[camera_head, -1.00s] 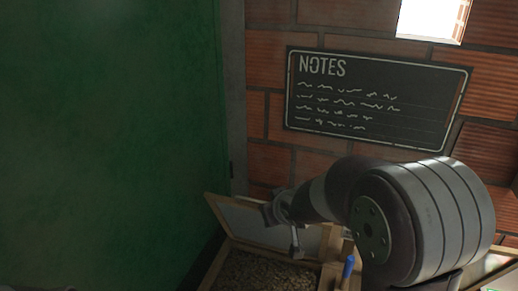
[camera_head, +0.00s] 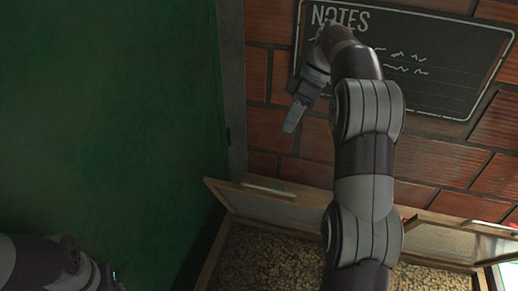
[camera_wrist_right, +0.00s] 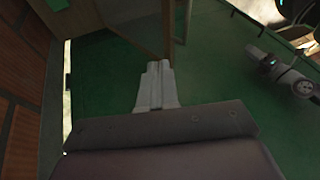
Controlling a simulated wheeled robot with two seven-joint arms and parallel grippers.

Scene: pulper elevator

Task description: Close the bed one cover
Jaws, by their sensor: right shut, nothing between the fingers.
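A planting bed with a wooden rim (camera_head: 207,262) and brown, pebbly fill stands at the foot of the brick wall. Its wood-framed cover (camera_head: 290,207) with a pale panel is raised, tilted up at the back of the bed. A light bar-like handle (camera_head: 267,190) shows on its upper edge. My right gripper (camera_head: 291,122) is shut and empty, high above the cover in front of the wall; its closed fingers also show in the right wrist view (camera_wrist_right: 157,82). My left arm shows at the lower left, but its fingers are not clear.
A second raised wooden-framed cover (camera_head: 440,240) stands to the right, partly behind my right arm. A green door or panel (camera_head: 110,120) fills the left. A blackboard marked NOTES (camera_head: 430,60) hangs on the brick wall (camera_head: 430,165).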

